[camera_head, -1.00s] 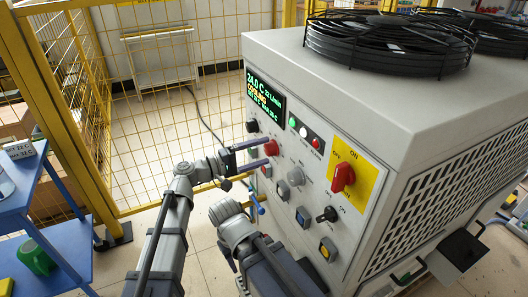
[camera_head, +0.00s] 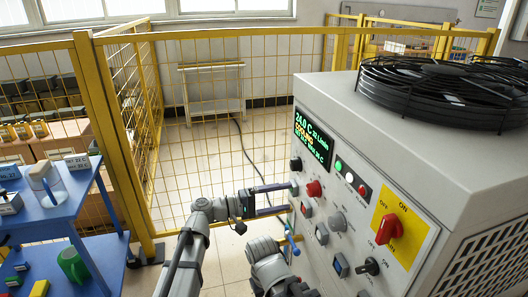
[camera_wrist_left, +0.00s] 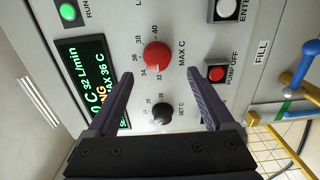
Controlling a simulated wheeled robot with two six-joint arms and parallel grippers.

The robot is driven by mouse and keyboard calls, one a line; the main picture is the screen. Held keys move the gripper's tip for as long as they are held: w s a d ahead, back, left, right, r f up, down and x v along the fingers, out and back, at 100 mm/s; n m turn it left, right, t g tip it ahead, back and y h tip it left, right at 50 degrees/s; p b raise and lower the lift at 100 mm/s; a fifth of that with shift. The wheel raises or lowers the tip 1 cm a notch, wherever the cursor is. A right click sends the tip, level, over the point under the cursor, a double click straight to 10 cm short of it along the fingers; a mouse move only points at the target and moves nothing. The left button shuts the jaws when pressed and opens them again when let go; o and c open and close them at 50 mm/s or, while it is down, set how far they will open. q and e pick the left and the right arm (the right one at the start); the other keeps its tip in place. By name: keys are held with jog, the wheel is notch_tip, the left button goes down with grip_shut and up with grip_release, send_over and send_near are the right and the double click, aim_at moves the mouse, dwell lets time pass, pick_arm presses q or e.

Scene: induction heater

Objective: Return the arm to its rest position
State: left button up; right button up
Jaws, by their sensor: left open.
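My left arm (camera_head: 195,235) reaches in from the bottom of the head view toward the front of a grey machine. My left gripper (camera_head: 288,198) is open and empty, its two dark fingers spread in front of the panel. In the left wrist view the gripper (camera_wrist_left: 159,75) frames the red MAX C knob (camera_wrist_left: 156,55) and the black SET C knob (camera_wrist_left: 162,115) from outside. Neither knob is gripped. Whether a fingertip touches the panel I cannot tell. My right gripper does not show.
The machine's display (camera_head: 314,138) reads 24.0 C. A large red switch (camera_head: 389,229) sits on a yellow plate. Yellow mesh fencing (camera_head: 165,150) lies behind the arm, and a blue shelf (camera_head: 70,205) stands at left.

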pick_arm(q)
jog(key=s+a+f+m+g+y, duration=0.1)
jog(key=s+a+f+y, duration=0.45)
jog(key=a+f, duration=0.35)
jog(key=s+a+f+m+g+y, duration=0.1)
jog(key=s+a+f+y, duration=0.3)
jog(key=a+f+y, duration=0.5)
jog(key=s+a+f+y, duration=0.1)
jog(key=s+a+f, duration=0.1)
jog(key=a, duration=0.3)
jog(key=s+a+f+y, duration=0.2)
jog(key=a, duration=0.3)
jog(key=s+d+r+m+p, duration=0.1)
jog(key=d+r+p, duration=0.2)
jog(key=r+p, duration=0.4)
jog(key=s+d+r+m+g+p, duration=0.1)
jog(key=d+r+p, duration=0.3)
jog(key=r+p, duration=0.4)
jog(key=s+d+r+m+y+p, duration=0.1)
jog(key=s+d+r+m+p, duration=0.1)
jog(key=r+p, duration=0.5)
jog(key=shift+s+d+r+g, duration=0.3)
jog(key=shift+s+d+r, duration=0.3)
jog(key=shift+d, duration=0.6)
